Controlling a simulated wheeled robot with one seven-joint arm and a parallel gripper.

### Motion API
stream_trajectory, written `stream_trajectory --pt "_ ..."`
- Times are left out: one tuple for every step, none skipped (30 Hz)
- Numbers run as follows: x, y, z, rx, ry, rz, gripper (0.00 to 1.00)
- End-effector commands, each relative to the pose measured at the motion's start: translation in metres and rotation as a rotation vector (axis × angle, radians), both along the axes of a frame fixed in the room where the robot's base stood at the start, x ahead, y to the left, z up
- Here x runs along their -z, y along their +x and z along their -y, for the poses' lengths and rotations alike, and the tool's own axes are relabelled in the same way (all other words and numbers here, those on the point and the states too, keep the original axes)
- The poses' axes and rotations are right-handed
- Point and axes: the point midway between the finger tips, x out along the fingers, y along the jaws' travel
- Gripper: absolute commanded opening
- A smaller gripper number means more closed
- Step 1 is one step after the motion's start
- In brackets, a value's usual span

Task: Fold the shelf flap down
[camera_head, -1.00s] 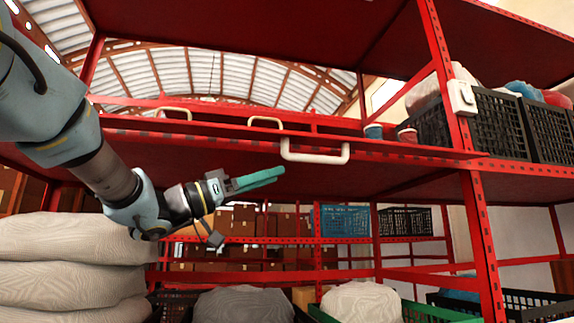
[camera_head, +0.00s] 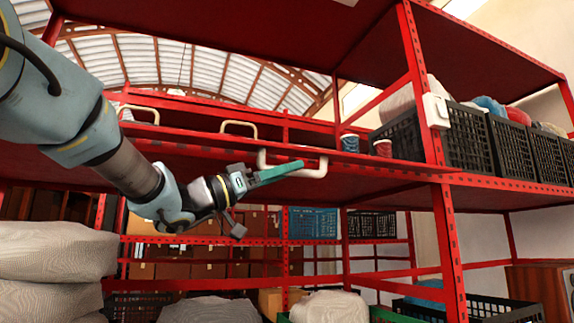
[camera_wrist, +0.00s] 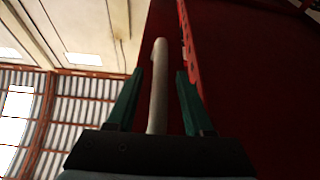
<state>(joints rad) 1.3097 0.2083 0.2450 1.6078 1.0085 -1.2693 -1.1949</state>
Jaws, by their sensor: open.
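A white bar handle (camera_head: 316,171) is fixed to the front edge of the red shelf flap (camera_head: 365,172) in the head view. The dark red face of the flap (camera_wrist: 235,70) fills the right of the wrist view. My gripper (camera_head: 278,171) reaches in from the left, its green fingers overlapping the handle's middle. In the wrist view my gripper (camera_wrist: 159,74) is open. The pale handle (camera_wrist: 158,90) runs lengthwise between the two fingers, with a gap on each side. Part of the handle is hidden behind the fingers in the head view.
A red upright post (camera_head: 449,250) stands right of the handle. Pale sacks (camera_head: 50,255) are stacked at lower left. Two more cream handles (camera_head: 238,125) show farther back.

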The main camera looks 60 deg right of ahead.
Motion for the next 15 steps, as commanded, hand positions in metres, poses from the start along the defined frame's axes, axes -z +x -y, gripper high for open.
stream_trajectory --pt "-0.0013 -0.0014 0.0019 0.0 0.0 0.0 0.52" --pt "-0.0013 -0.0019 0.0025 0.0 0.0 0.0 0.52" --pt "-0.0012 -0.0023 0.0031 0.0 0.0 0.0 0.52" --pt "-0.0011 -0.0024 0.0034 0.0 0.0 0.0 0.52" --pt "-0.001 -0.0024 0.0034 0.0 0.0 0.0 0.52" --pt "-0.0008 -0.0024 0.0033 0.0 0.0 0.0 0.52" --pt "-0.0007 -0.0023 0.0033 0.0 0.0 0.0 0.52" --pt "-0.0007 -0.0023 0.0033 0.0 0.0 0.0 0.52" --pt "-0.0008 -0.0023 0.0032 0.0 0.0 0.0 0.52" --pt "-0.0008 -0.0023 0.0032 0.0 0.0 0.0 0.52" --pt "-0.0008 -0.0023 0.0032 0.0 0.0 0.0 0.49" --pt "-0.0007 -0.0022 0.0031 0.0 0.0 0.0 0.44" --pt "-0.0008 -0.0022 0.0031 0.0 0.0 0.0 0.41" --pt "-0.0007 -0.0022 0.0031 0.0 0.0 0.0 0.37" --pt "-0.0007 -0.0022 0.0031 0.0 0.0 0.0 0.33"
